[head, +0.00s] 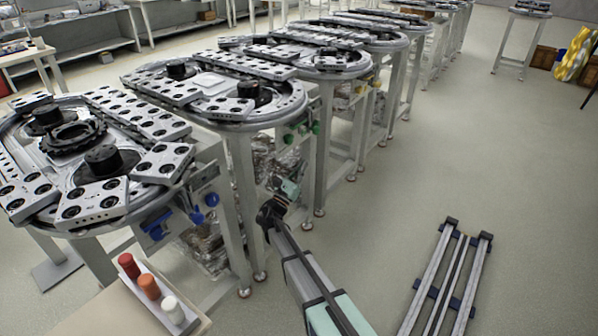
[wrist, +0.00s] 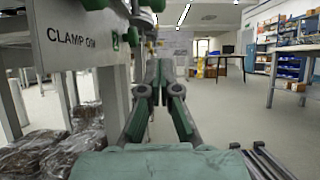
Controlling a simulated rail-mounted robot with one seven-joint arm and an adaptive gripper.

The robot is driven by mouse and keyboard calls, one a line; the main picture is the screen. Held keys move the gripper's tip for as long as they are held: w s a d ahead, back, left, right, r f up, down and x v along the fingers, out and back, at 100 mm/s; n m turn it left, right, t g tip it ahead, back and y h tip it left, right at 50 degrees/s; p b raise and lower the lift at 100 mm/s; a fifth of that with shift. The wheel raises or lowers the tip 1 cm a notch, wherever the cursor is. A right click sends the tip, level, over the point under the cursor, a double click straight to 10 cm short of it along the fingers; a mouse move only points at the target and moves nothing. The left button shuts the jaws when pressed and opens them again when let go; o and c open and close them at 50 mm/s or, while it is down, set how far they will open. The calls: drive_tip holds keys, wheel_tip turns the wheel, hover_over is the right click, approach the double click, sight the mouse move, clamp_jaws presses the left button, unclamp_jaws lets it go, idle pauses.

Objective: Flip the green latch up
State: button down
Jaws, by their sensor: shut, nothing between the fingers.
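Small green latch parts show under the rim of the second ring-track table in the head view, one (head: 316,128) at the right and one (head: 288,138) at the left. In the wrist view, a green latch part (wrist: 132,37) is at the upper left, beside a grey panel marked "CLAMP ON" (wrist: 75,40). My gripper (wrist: 160,66) is shut and empty, its fingers pointing forward. In that picture it lies right of and below the green part, with a visible gap. Which green part is the latch, and its exact position, I cannot tell.
Ring-track tables (head: 228,112) stand in a row on metal legs. Blue knobs (head: 204,207) show under the nearest one. A small stand (head: 130,310) holds red, orange and white cylinders. Rails (head: 440,285) lie at the lower right. The aisle floor (head: 450,150) is clear.

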sight(315, 131)
drive_tip(key=w+d+r, duration=0.3)
drive_tip(key=w+r, duration=0.1)
drive_tip(key=r, duration=0.2)
drive_tip(key=shift+w+d+r, duration=0.4)
wheel_tip(315, 131, up, 7)
drive_tip(key=p, duration=0.2)
drive_tip(key=shift+r, duration=0.1)
drive_tip(key=f, duration=0.1)
drive_tip(key=f+b, duration=0.1)
drive_tip(key=f, duration=0.1)
drive_tip(key=f+b, duration=0.1)
drive_tip(key=shift+s+a+f, duration=0.15)
drive_tip(key=shift+s+a, duration=0.15)
drive_tip(key=shift+s, duration=0.05)
drive_tip(key=v, duration=1)
drive_tip(key=shift+p, duration=0.3)
